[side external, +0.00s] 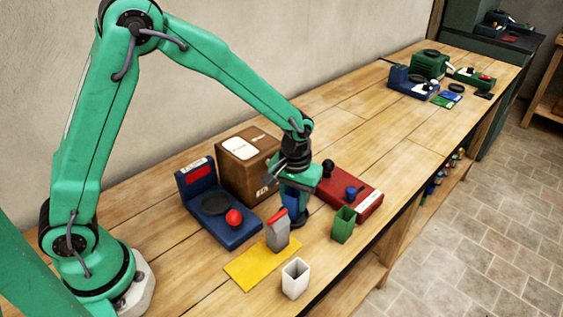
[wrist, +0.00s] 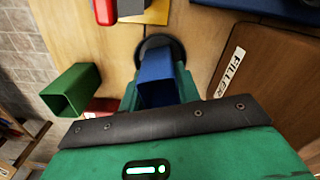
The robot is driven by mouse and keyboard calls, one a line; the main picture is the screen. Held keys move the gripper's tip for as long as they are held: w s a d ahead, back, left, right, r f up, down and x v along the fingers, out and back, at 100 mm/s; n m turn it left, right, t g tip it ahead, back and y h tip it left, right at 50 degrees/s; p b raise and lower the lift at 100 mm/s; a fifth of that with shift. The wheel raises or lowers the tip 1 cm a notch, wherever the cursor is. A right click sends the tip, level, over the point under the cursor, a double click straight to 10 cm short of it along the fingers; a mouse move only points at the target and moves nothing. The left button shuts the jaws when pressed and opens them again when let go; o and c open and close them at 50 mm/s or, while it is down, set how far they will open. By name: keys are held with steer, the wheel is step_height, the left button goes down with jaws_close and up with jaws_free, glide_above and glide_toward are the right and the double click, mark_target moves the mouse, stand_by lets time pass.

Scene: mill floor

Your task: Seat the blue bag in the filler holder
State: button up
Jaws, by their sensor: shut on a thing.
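The blue bag (wrist: 156,72) is between the fingers of my gripper (wrist: 158,88), which is shut on it. In the side view my gripper (side external: 294,200) points down in front of the brown box, with a strip of the blue bag (side external: 290,203) showing between the green fingers. In the wrist view a dark round ring (wrist: 148,43), perhaps the filler holder, lies beyond the bag, which partly covers it. I cannot tell whether the bag touches or sits in the ring. The brown box (side external: 262,180) carries a label reading FILLER (wrist: 229,73) in the wrist view.
A blue scale (side external: 190,183) with a red button stands left, a red unit (side external: 368,201) right.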

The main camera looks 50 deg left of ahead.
steer(key=o, duration=0.7)
steer(key=shift+o, duration=0.2)
steer(key=shift+f, duration=0.1)
steer(key=shift+r, duration=5.55)
steer(key=shift+r, duration=0.1)
